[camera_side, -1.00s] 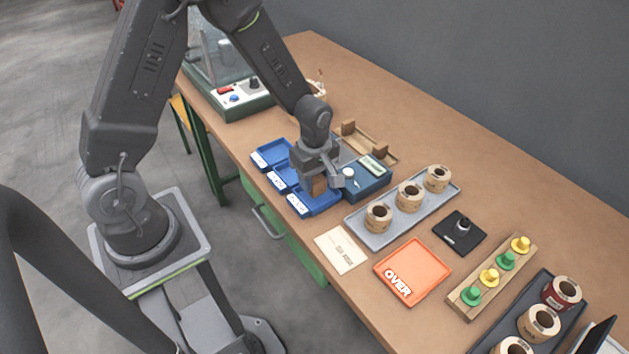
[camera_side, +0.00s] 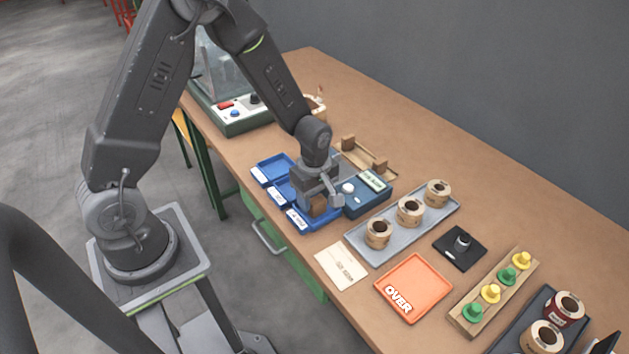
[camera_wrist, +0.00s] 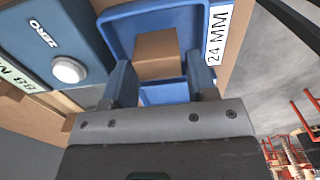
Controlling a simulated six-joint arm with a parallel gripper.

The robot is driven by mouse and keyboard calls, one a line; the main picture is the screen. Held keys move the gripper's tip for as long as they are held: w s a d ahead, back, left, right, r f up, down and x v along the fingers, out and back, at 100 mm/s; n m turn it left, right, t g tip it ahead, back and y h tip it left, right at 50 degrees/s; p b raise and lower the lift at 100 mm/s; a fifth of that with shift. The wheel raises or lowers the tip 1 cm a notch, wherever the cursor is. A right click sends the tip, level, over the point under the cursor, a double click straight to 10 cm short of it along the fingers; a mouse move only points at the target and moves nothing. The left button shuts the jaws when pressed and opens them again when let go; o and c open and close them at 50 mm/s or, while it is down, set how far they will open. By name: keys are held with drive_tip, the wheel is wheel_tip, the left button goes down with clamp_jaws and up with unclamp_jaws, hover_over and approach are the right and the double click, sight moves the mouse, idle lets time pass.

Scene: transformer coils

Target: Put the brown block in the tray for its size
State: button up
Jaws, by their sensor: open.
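The brown block (camera_side: 319,206) is in the nearest of the blue trays (camera_side: 306,228), under my gripper (camera_side: 322,198). In the wrist view the block (camera_wrist: 158,52) shows between my two gripper fingers (camera_wrist: 160,84), inside the blue tray (camera_wrist: 190,12) labelled 24 MM. The fingers stand apart on either side of the block. The gripper is open, and the fingers partly hide the tray. I cannot tell whether either finger touches the block.
Two more blue trays (camera_side: 272,168) lie in a row behind. A blue gauge box (camera_side: 368,196) stands close on the right. A wooden rack with brown blocks (camera_side: 380,165), a grey tray of coils (camera_side: 378,254) and an orange OVER tray (camera_side: 413,290) are also on the bench.

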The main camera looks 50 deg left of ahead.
drive_tip(key=s+d+r+m+t, duration=0.1)
drive_tip(key=s+r+m, duration=0.25)
drive_tip(key=r, duration=0.75)
drive_tip(key=s+d+r+m+t, duration=0.15)
drive_tip(key=r+m, duration=0.25)
drive_tip(key=r, duration=0.6)
drive_tip(key=s+r+m+t, duration=0.3)
drive_tip(key=s+r+m, duration=0.2)
drive_tip(key=s+m, duration=0.5)
drive_tip(key=shift+s+d+r, duration=0.2)
drive_tip(key=shift+s+r, duration=0.2)
drive_tip(key=shift+s, duration=0.2)
drive_tip(key=shift+m, duration=0.25)
